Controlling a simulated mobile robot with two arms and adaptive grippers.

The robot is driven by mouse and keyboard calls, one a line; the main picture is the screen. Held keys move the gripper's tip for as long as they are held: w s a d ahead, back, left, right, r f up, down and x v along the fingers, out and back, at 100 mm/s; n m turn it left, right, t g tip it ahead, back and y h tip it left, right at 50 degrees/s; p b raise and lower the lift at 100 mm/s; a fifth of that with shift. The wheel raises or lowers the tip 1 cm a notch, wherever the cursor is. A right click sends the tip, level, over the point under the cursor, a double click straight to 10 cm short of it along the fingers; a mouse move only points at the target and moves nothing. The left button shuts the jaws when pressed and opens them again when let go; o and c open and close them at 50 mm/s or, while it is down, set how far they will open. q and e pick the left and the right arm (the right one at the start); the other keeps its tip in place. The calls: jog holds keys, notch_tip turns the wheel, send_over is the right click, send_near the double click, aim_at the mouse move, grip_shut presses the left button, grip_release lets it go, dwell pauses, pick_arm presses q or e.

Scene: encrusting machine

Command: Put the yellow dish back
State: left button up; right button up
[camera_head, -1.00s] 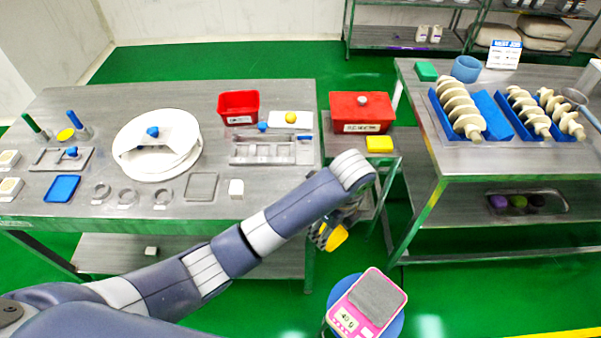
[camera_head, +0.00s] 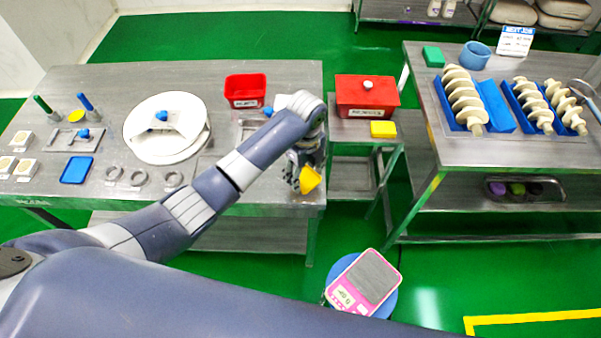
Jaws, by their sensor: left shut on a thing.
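The yellow dish (camera_head: 310,180) is held in my left gripper (camera_head: 301,174), tilted, over the right front part of the left steel table (camera_head: 215,85). The gripper's fingers are dark and shut on it; the wrist above hides part of the grip. I cannot tell whether the dish touches the table. My right gripper is not in view.
A red bin (camera_head: 246,91) stands behind my forearm. A lidded red box (camera_head: 366,95) and a yellow block (camera_head: 383,129) are on the small stand to the right. A pink scale (camera_head: 364,282) stands in front on a blue round stool. My arm covers the table's middle.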

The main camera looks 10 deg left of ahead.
aim_at(301, 177)
pick_arm(q)
jog(key=shift+w+a, duration=0.2)
jog(key=shift+a, duration=0.1)
jog(key=shift+w+a+r+p, duration=0.1)
jog(key=shift+w+a+p, duration=0.2)
jog(key=shift+a, duration=0.15)
notch_tip(301, 177, down, 3)
jog(key=shift+s+d+r+p, duration=0.1)
jog(key=shift+d+r+p, duration=0.05)
jog(key=shift+p, duration=0.15)
jog(key=shift+f, duration=0.55)
jog(key=o, duration=1.1)
jog(key=shift+c, duration=0.2)
notch_tip(301, 177, up, 12)
jog(key=b, duration=0.1)
